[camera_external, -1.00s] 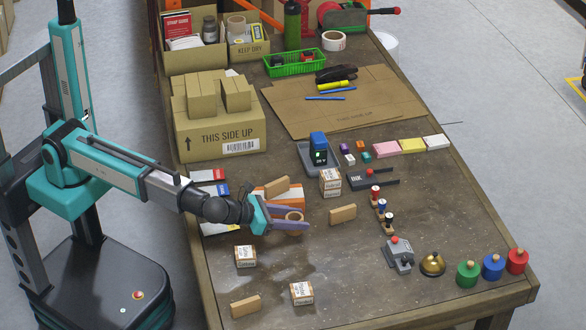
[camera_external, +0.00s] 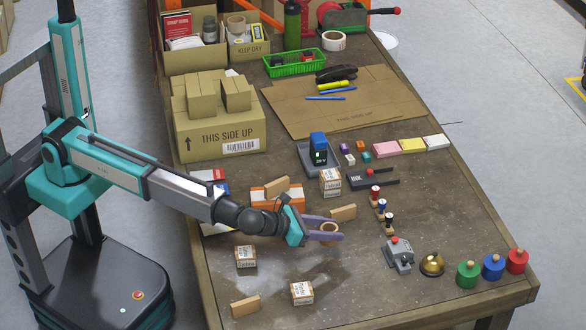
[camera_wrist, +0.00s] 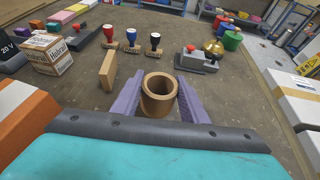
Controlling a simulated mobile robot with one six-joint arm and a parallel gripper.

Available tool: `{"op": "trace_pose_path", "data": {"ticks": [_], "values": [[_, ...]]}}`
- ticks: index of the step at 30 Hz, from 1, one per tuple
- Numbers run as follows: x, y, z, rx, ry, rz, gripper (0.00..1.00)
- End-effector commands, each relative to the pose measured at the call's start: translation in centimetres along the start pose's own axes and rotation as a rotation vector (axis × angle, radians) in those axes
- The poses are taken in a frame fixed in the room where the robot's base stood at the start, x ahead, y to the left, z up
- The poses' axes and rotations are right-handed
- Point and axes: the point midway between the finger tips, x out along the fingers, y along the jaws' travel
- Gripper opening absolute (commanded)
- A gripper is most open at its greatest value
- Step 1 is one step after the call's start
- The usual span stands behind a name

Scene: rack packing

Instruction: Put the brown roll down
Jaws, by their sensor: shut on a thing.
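The brown roll (camera_external: 328,228) is a short hollow tube held upright between the purple fingers of my gripper (camera_external: 324,232). In the wrist view the roll (camera_wrist: 159,94) sits between the two fingers, its open top facing up. My gripper is shut on it. The worn brown table (camera_external: 365,265) lies beneath; I cannot tell whether the roll touches it.
A tan wooden block (camera_external: 343,212) stands just behind the roll, left of it in the wrist view (camera_wrist: 108,71). Small labelled boxes (camera_external: 302,293) (camera_external: 246,257) are in front. Stamps (camera_external: 382,207) and a grey device (camera_external: 398,254) are to the right. Bare table lies between.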

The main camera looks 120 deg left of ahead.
Motion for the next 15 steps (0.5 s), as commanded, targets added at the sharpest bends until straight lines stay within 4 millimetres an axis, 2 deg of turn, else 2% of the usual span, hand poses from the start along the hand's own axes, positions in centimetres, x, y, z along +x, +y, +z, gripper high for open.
{"op": "trace_pose_path", "data": {"ticks": [9,15], "values": [[2.7,-2.2,0.9,0.000,0.000,0.001,0.17],[3.5,-2.8,1.1,-0.001,-0.001,0.001,0.17]]}}
